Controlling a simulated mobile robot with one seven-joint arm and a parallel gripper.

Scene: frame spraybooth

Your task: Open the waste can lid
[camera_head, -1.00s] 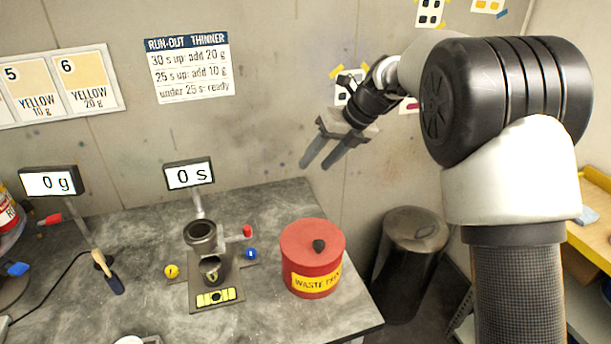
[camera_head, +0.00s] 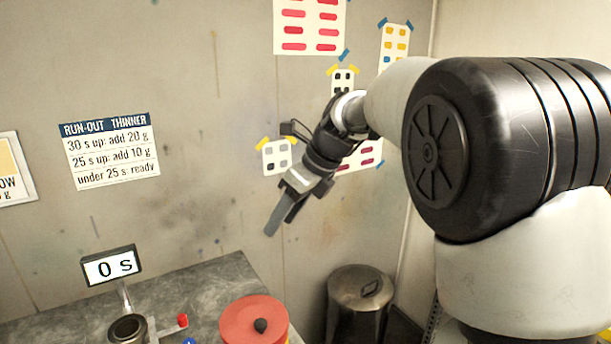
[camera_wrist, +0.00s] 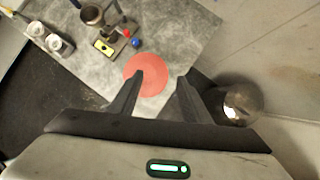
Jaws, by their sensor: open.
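The red waste can (camera_head: 242,324) stands on the grey bench, its round lid shut with a dark knob (camera_head: 261,325) on top. The bottom of the head view cuts off its lower part. In the wrist view its red lid (camera_wrist: 150,66) lies below and between my fingers; the left finger covers the knob area. My gripper (camera_head: 279,216) is open and empty, high above the bench and apart from the can. Both its fingertips (camera_wrist: 158,78) show in the wrist view.
A dark metal bin (camera_head: 358,303) stands on the floor right of the bench. A cup on a stand (camera_head: 127,330) is left of the can, by the "0 s" display (camera_head: 111,266). The wall is behind; the air around my gripper is clear.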

